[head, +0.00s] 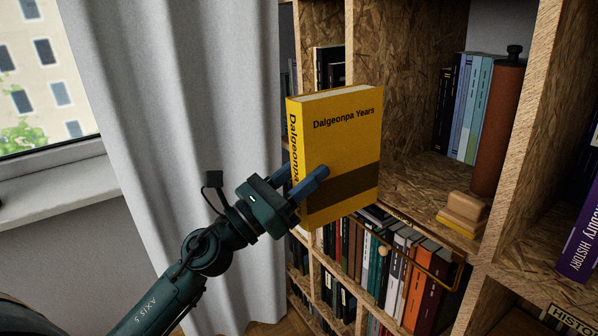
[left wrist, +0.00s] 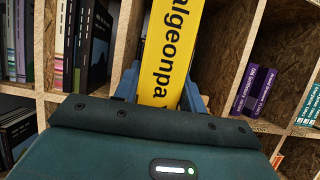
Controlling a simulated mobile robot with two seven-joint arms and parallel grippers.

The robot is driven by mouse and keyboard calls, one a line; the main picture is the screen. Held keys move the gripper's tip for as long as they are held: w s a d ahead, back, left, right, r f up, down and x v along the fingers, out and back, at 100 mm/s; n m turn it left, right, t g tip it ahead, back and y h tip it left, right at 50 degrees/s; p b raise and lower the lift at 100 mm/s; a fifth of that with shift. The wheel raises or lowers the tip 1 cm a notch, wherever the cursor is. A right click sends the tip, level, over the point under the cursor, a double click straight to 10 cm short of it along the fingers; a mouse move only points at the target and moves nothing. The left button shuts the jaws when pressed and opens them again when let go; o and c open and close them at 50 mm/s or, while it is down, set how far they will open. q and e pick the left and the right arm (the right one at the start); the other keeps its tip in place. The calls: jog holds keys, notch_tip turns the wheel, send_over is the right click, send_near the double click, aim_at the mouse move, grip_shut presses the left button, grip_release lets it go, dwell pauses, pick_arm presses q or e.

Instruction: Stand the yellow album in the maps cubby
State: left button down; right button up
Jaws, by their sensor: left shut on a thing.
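The yellow album (head: 335,140), titled "Dalgeonpa Years", is upright and slightly tilted in the head view, in front of the bookcase. My left gripper (head: 308,182) is shut on its lower part, one blue finger across the front cover. In the left wrist view the album's spine (left wrist: 172,50) rises between the fingers of my left gripper (left wrist: 165,95). No label reading maps shows, so I cannot tell which cubby is the maps one. The album hides part of the shelves behind it. My right gripper is not in view.
A cubby behind the album holds several blue and dark books (head: 466,105), a brown cylinder (head: 497,130) and small blocks (head: 463,212). A lower cubby is full of books (head: 405,275). A purple history book (head: 583,240) stands at right. A grey curtain (head: 185,120) hangs at left.

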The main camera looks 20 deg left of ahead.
aim_at(357, 154)
pick_arm(q)
jog(key=shift+w+d+r, duration=0.1)
jog(key=shift+d+r, duration=0.05)
dwell(0.4)
jog(key=shift+w+d, duration=0.85)
jog(key=shift+w, duration=0.25)
jog(key=shift+w+d, duration=0.85)
jog(key=shift+w, duration=0.25)
jog(key=shift+w+d, duration=0.8)
jog(key=shift+w, duration=0.25)
jog(key=shift+w+d, duration=0.8)
jog(key=shift+w, duration=0.2)
jog(key=w+d+b, duration=0.5)
jog(key=w+d, duration=0.2)
jog(key=w, duration=0.1)
jog(key=shift+w, duration=0.4)
jog(key=shift+b, duration=0.35)
